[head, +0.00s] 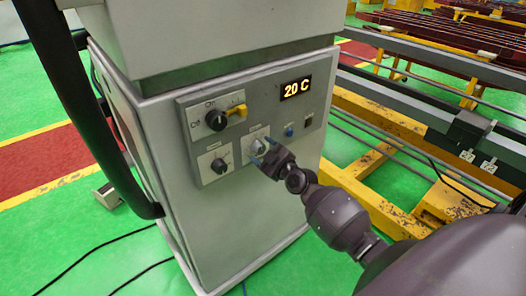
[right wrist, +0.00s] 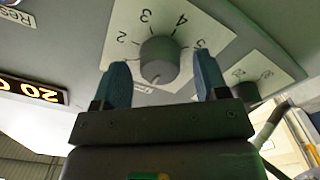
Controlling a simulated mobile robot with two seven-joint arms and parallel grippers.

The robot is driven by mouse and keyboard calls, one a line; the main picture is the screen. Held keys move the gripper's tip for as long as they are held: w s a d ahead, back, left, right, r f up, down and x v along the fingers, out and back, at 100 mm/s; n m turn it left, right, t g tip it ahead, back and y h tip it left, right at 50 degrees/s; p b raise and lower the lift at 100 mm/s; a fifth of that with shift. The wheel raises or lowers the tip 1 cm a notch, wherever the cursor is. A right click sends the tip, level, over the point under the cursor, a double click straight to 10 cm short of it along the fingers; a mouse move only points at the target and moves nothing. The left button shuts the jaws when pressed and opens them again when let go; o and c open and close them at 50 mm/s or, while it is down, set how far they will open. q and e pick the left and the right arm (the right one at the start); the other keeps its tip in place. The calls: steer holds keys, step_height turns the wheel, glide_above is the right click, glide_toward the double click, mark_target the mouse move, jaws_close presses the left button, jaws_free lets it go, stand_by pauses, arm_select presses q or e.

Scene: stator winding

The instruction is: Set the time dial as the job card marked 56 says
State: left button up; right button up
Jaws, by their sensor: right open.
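A round grey dial (head: 258,147) sits low in the middle of the control panel. In the right wrist view the grey dial (right wrist: 159,58) is on a white plate with figures 2, 3, 4 and 5 legible. A pale mark shows at the knob's lower edge in that view. My right gripper (head: 264,152) is open in front of the dial, with its blue fingers (right wrist: 161,75) to either side of the knob and no clear contact. A dark dial (head: 219,165) is to its left. The dial labels are too small to read. No job card is visible. My left gripper is out of view.
The panel (head: 191,134) also has a large black switch (head: 216,120) with a yellow part, a lit display (head: 296,88) reading 20 C and a blue button (head: 289,131). A dark bar (head: 90,115) stands at left. Yellow rails (head: 385,205) lie to the right.

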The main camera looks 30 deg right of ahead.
steer(key=c, duration=0.9)
